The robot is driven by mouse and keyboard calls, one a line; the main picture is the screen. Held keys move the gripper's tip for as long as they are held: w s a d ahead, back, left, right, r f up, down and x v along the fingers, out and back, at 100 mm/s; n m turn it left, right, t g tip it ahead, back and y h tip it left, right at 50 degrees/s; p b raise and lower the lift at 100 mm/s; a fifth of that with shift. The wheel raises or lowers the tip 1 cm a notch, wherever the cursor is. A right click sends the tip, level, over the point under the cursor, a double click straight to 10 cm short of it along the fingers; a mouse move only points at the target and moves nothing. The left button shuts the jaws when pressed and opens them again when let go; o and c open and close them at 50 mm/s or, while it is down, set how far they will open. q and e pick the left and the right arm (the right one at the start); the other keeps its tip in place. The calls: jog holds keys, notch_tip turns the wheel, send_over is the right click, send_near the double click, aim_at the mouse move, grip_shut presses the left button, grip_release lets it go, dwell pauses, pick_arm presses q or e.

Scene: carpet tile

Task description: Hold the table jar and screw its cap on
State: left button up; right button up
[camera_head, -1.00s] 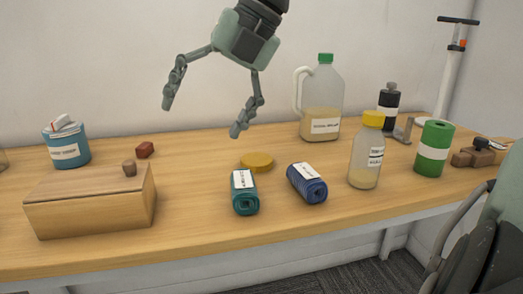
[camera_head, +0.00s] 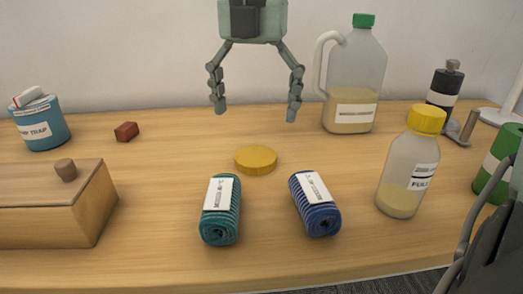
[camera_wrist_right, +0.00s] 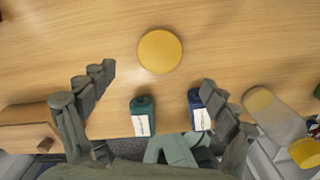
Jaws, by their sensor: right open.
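A flat round yellow cap (camera_head: 256,160) lies on the wooden table; it also shows in the right wrist view (camera_wrist_right: 160,51). My right gripper (camera_head: 255,109) hangs point-down above the table, open and empty. Its spread fingers (camera_wrist_right: 158,80) are apart from the cap, which shows beyond them in the wrist view. No open jar shows. A clear bottle (camera_head: 408,172) with pale contents stands upright at the right with a yellow lid (camera_head: 427,119) on it; I cannot tell whether this is the jar. My left gripper is out of view.
A teal roll (camera_head: 219,226) and a blue roll (camera_head: 318,212) lie in front of the cap. A wooden box (camera_head: 95,215), blue tin (camera_head: 42,128) and red block (camera_head: 126,131) are left. A jug (camera_head: 352,85), black bottle (camera_head: 444,88) and green cylinder (camera_head: 497,165) are right.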

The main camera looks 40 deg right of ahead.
aim_at(256, 155)
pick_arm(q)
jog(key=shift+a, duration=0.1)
pick_arm(e)
jog(key=shift+a, duration=0.1)
notch_tip(256, 155, down, 2)
jog(key=shift+f, duration=0.1)
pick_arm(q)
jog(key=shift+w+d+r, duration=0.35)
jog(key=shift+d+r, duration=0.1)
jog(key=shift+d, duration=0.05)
pick_arm(e)
jog(key=shift+f, duration=0.2)
jog(key=f, duration=0.4)
jog(key=shift+w+d+f, duration=0.2)
jog(key=shift+d, duration=0.05)
jog(key=shift+f, duration=0.4)
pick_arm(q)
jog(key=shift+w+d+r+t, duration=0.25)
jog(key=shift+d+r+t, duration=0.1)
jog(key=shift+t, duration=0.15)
pick_arm(e)
jog(key=shift+c, duration=0.4)
jog(key=c, duration=0.7)
